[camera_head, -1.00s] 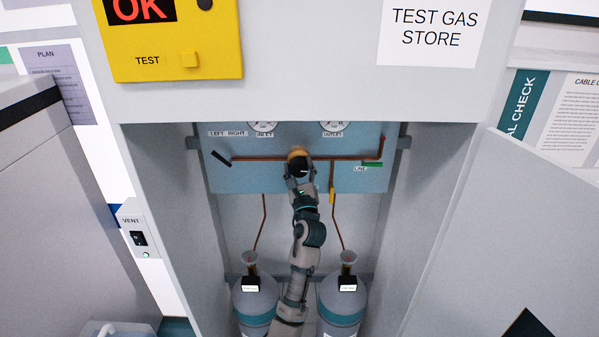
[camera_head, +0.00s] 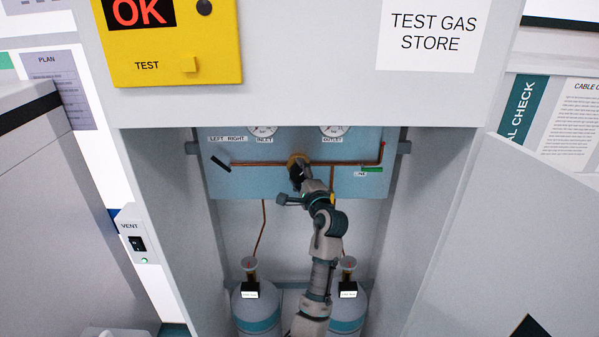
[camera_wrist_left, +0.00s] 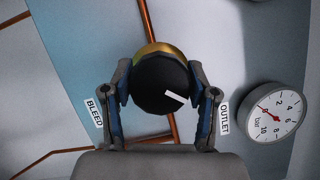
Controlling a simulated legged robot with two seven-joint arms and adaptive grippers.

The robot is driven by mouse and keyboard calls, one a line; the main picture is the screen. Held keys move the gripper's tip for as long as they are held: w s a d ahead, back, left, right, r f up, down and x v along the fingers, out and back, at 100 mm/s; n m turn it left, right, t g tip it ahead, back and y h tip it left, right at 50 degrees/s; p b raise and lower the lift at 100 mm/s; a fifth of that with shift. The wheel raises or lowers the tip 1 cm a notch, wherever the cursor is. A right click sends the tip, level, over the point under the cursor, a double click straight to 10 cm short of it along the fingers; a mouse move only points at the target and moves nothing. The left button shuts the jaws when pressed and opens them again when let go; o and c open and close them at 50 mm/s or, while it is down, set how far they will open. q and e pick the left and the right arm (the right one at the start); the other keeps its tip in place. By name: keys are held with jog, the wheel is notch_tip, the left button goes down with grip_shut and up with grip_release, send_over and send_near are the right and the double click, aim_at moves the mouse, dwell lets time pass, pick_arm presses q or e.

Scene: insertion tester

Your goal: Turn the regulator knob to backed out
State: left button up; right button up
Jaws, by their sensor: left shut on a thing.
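The regulator knob (camera_wrist_left: 160,84) is a round black knob with a white mark, in front of a brass body (camera_wrist_left: 152,49). In the left wrist view my left gripper (camera_wrist_left: 160,90) has one finger on each side of the knob and is shut on it. The white mark points to the lower right there. In the head view the brass regulator (camera_head: 297,160) sits on the blue panel (camera_head: 235,180), and my left gripper (camera_head: 298,178) covers most of the knob. My right gripper is in neither view.
The inlet gauge (camera_head: 262,131) and outlet gauge (camera_head: 334,131) sit above the copper pipe. Two gas cylinders (camera_head: 256,309) stand below. Cabinet walls (camera_head: 165,180) flank the opening.

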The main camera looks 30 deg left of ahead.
pick_arm(q)
jog(key=n+p, duration=0.1)
jog(key=n, duration=0.1)
jog(key=n+g+h+p, duration=0.1)
jog(key=n, duration=0.2)
jog(key=shift+f+g+h, duration=0.2)
jog(key=shift+g+h, duration=0.1)
jog(key=shift+f+n+h+p, duration=0.15)
jog(key=shift+n+h+p, duration=0.25)
jog(key=shift+n+p, duration=0.5)
jog(key=shift+n, duration=0.3)
jog(key=shift+f+h, duration=0.15)
jog(key=shift+h, duration=0.15)
jog(key=o, duration=1.2)
jog(key=shift+c, duration=0.2)
jog(key=shift+r, duration=0.2)
